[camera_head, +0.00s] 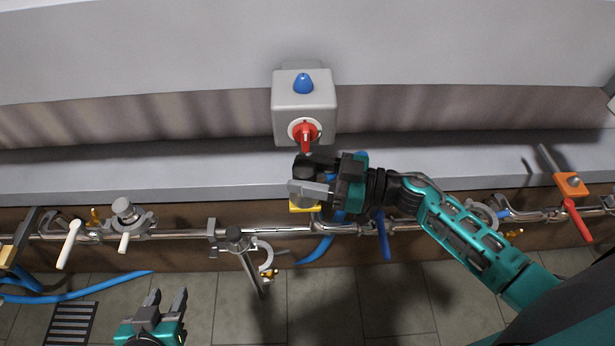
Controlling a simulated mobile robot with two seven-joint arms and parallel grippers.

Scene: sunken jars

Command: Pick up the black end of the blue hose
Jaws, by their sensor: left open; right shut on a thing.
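My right gripper (308,178) reaches in from the right and is shut on a dark piece (303,167) in front of the red knob. This piece looks like the black hose end, but the fingers hide most of it. A blue hose (318,249) shows below the pipe and passes up behind my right gripper; its link to the held piece is hidden. My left gripper (165,302) is open and empty above the floor at the bottom left, well apart from the pipe.
A grey box (305,102) with a blue button and red knob (305,131) stands just behind my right gripper. A metal pipe (180,233) with valves and handles runs across. Another blue hose (80,296) lies at the left, near a floor grate (72,322).

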